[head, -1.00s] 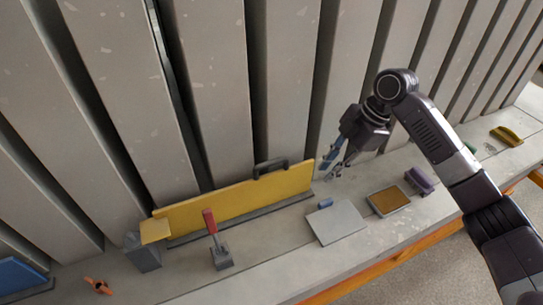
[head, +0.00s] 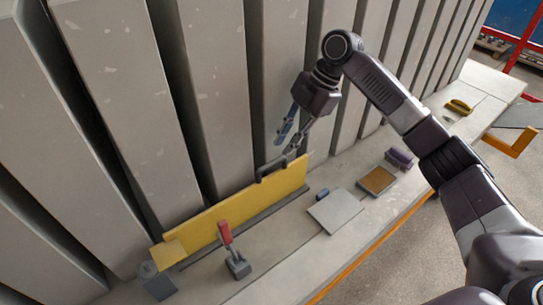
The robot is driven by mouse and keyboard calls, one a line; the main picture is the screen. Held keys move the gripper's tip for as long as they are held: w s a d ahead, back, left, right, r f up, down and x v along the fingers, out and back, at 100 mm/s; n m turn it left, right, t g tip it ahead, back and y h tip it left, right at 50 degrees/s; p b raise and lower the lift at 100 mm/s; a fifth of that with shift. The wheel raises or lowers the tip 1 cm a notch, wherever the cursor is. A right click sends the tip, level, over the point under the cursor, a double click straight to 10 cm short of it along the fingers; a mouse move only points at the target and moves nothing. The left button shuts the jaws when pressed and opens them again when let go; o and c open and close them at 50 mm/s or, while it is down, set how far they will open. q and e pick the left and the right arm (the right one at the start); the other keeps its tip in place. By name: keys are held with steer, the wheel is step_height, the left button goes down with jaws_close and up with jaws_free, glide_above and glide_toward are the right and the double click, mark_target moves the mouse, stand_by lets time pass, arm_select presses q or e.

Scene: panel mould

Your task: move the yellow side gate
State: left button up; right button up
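The yellow side gate (head: 235,207) is a long upright panel on the bench, in front of the tall grey panels. A black handle (head: 271,167) sits on its top edge towards the right end. My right gripper (head: 285,143) is just above and slightly right of the handle, pointing down. Its fingers look apart, with nothing seen between them. Whether a fingertip touches the handle I cannot tell. My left gripper is not in view.
A red-handled clamp (head: 236,262) stands before the gate. A grey block (head: 158,284) is at its left end. A grey plate (head: 335,211), a blue piece (head: 322,194), a brown-topped block (head: 377,180), a purple item (head: 399,158) and a yellow-handled tool (head: 459,107) lie to the right.

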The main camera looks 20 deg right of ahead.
mark_target(273, 162)
steer(key=p+x, duration=0.1)
steer(key=x, duration=0.4)
steer(key=shift+a, duration=0.15)
steer(key=shift+a+f, duration=0.15)
steer(key=shift+f, duration=0.25)
steer(key=shift+c, duration=0.7)
jaws_close()
